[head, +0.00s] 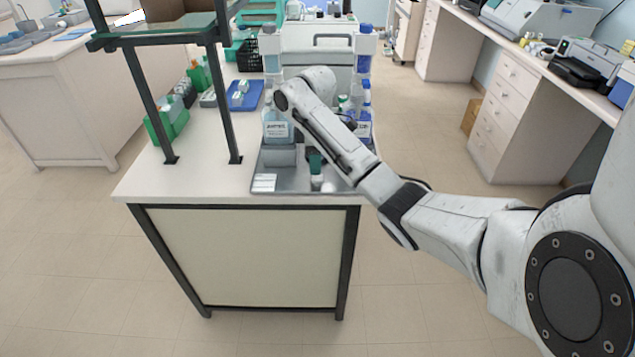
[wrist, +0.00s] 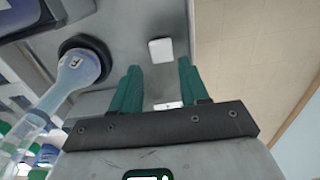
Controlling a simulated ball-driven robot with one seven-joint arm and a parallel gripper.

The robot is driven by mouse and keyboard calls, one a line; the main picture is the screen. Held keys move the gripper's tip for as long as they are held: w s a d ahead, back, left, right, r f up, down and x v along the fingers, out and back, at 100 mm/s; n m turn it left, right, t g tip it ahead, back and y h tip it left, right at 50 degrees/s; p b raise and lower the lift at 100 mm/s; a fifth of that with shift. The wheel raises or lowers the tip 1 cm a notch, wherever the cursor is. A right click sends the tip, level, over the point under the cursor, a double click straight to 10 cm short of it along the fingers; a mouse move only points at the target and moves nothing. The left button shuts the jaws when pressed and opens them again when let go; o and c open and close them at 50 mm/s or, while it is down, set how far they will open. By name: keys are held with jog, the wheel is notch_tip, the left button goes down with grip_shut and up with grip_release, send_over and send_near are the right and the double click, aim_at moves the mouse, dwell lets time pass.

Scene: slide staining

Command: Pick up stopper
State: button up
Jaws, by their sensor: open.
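My gripper (wrist: 158,75) is open, with two green fingers spread apart and nothing held between them. In the head view my gripper (head: 316,160) is low over the front part of the metal tray (head: 290,188). A small white block with rounded corners (wrist: 160,50), which may be the stopper, lies on the tray just beyond the fingertips in the wrist view. A small whitish piece also shows right below the fingers in the head view (head: 317,181); I cannot tell if it is the same thing. The fingers appear apart from the block.
A clear-blue flask with a black ring (wrist: 82,65) stands left of the fingers in the wrist view. A labelled bottle (head: 278,128) and other bottles stand behind my gripper on the tray. A white slide-like piece (head: 264,182) lies at its front left. A dark-framed shelf (head: 150,35) stands left.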

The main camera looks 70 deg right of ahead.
aim_at(319, 177)
jog(key=shift+s+f+b, duration=0.2)
jog(key=shift+f+b, duration=0.15)
jog(key=shift+f, duration=0.45)
jog(key=shift+s+f+p, duration=0.25)
jog(key=shift+f+p, duration=0.05)
jog(key=shift+p, duration=0.15)
jog(key=shift+f, duration=1.25)
jog(key=c, duration=0.8)
